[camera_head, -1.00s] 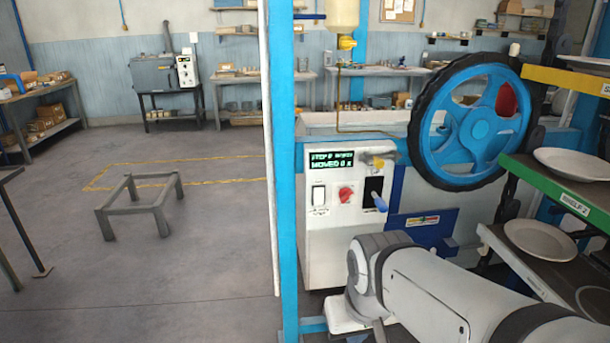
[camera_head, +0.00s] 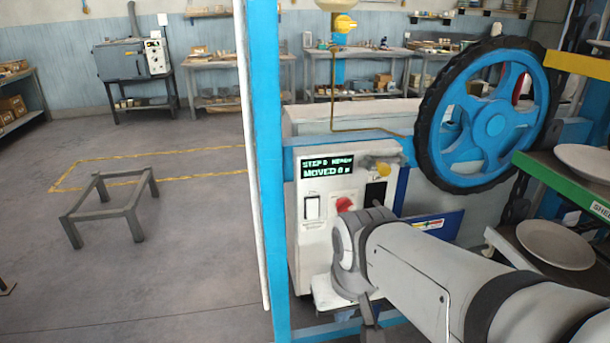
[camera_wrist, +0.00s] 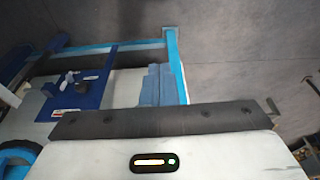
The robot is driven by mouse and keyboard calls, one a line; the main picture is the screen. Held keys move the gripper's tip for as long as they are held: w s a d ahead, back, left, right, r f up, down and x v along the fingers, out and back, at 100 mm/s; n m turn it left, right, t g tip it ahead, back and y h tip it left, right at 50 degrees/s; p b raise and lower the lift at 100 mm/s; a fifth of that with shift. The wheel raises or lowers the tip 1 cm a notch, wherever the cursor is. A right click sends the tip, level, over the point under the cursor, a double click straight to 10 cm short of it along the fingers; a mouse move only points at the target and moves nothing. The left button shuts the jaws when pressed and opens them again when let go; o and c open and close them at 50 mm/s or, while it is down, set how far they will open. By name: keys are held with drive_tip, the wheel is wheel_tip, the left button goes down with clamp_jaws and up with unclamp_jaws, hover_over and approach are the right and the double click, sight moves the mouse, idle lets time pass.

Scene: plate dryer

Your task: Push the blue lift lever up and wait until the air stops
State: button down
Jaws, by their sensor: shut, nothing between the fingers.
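The white control box (camera_head: 320,245) stands left of the big wheel, with a lit green display (camera_head: 327,168) reading "MOVED 0" on its second line. The black slot (camera_head: 376,192) of the lift lever shows at the box's right side. The blue lever is hidden behind my wrist in the head view, and I cannot make it out surely in the wrist view. My gripper's fingers show as a shut, bluish pair in the wrist view (camera_wrist: 157,84), with nothing between them. In the head view my wrist is in front of the box's lower right; I cannot tell whether the fingers touch anything.
A red knob (camera_head: 344,204) and a white switch (camera_head: 312,206) are on the box. A blue post (camera_head: 264,170) stands left of it. The blue wheel (camera_head: 494,125) and plate shelves (camera_head: 545,170) are at right. Open floor lies left, with a low grey stand (camera_head: 110,205).

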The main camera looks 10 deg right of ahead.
drive_tip(key=shift+f, duration=0.1)
drive_tip(key=w+a+f+m+g+y+b, duration=0.1)
drive_tip(key=a+f+m+g+y+b, duration=0.3)
drive_tip(key=f+m+y, duration=0.3)
drive_tip(key=w+d+f+m+t+y+b, duration=0.2)
drive_tip(key=w+m+t+y+b, duration=0.1)
drive_tip(key=w+m+t+y, duration=0.55)
drive_tip(key=w+d+f+m+t+h+b, duration=0.1)
drive_tip(key=w+d+f+m+t+h, duration=0.15)
drive_tip(key=w+d+m+t, duration=0.35)
drive_tip(key=w+d+f+m+t+h+b, duration=0.1)
drive_tip(key=w+d+m+t+h, duration=0.25)
drive_tip(key=d, duration=0.45)
drive_tip(key=d+f+m+t+h+b, duration=0.1)
drive_tip(key=d+f+m+t+h, duration=0.3)
drive_tip(key=d+m+h, duration=0.4)
drive_tip(key=d+f, duration=0.1)
drive_tip(key=d, duration=0.4)
drive_tip(key=shift+d+f+m+h+b, duration=0.35)
drive_tip(key=shift+m+b, duration=0.05)
drive_tip(key=shift+w, duration=0.15)
